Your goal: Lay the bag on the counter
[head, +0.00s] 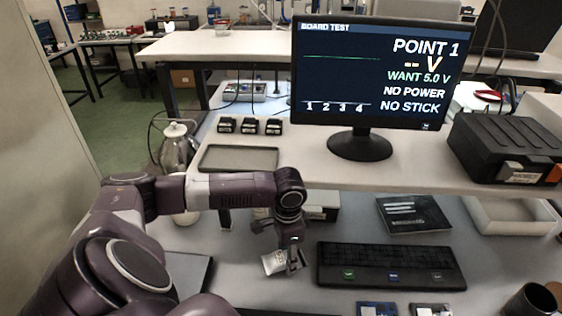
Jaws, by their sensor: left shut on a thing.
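My left arm comes in from the left, and its gripper (293,262) points down over the grey counter (240,291). The gripper is shut on a small pale bag (272,263) with some print on it. The bag hangs tilted at the left side of the fingers. I cannot tell whether its lower edge touches the counter. Part of the bag is hidden behind the fingers. My right gripper does not show.
A black keyboard-like unit (388,267) lies just right of the gripper. Small boards (376,308) lie at the front edge of the picture. A raised shelf (290,162) holds a monitor (375,75), a grey tray (238,158) and a black case (508,146). Bare counter shows left of the bag.

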